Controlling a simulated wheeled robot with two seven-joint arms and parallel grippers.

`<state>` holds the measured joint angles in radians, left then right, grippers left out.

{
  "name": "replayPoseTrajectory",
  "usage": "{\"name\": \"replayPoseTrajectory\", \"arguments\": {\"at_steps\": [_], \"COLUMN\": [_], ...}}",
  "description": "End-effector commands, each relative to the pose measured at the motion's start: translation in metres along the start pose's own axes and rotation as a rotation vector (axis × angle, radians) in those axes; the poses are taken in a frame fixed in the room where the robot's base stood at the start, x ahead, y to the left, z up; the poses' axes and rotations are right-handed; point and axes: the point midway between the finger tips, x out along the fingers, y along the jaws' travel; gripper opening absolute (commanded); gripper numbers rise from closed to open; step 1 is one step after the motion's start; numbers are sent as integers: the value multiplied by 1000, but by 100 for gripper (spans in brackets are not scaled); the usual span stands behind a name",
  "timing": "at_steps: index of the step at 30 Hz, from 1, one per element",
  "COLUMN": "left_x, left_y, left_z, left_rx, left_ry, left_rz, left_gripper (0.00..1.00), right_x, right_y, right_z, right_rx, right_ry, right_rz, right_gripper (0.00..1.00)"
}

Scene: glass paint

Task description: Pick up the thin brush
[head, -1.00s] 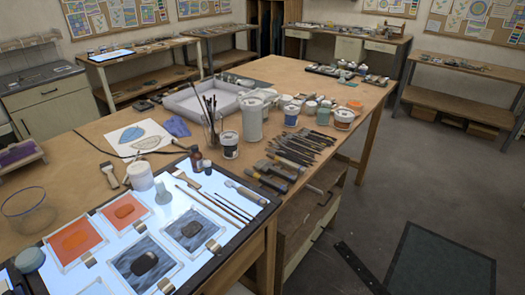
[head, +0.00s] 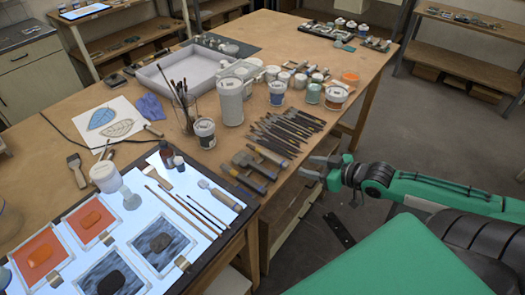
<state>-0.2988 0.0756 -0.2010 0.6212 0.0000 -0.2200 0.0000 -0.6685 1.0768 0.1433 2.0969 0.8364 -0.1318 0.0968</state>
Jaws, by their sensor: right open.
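Several thin brushes lie side by side on the lit panel (head: 135,206), handles slanting down to the right. The thinnest-looking one (head: 208,213) is on the right of the group, beside a wooden-handled tool (head: 218,194). I cannot tell for sure which is the thin brush meant. My right gripper (head: 311,168) is open and empty, just off the table's right edge, its fingers pointing left. It is well to the right of the brushes and apart from them. My left gripper is not in view.
Paint jars and a glass of upright brushes (head: 186,112) stand behind. Orange and grey glass pieces (head: 160,242) lie on the panel's front part.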

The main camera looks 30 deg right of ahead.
Motion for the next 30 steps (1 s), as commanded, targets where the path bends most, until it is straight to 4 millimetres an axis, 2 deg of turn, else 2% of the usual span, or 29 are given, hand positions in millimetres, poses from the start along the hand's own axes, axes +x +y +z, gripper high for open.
{"name": "replayPoseTrajectory", "arguments": {"at_steps": [9, 30], "left_x": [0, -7], "left_y": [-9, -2], "left_z": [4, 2], "left_rx": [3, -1], "left_ry": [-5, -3], "left_rz": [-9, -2], "left_gripper": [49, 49], "right_x": [23, 81], "right_y": [2, 2], "right_z": [0, 0], "right_rx": [0, 0], "right_ry": [3, 1], "right_rz": [3, 4], "right_gripper": [45, 45]}}
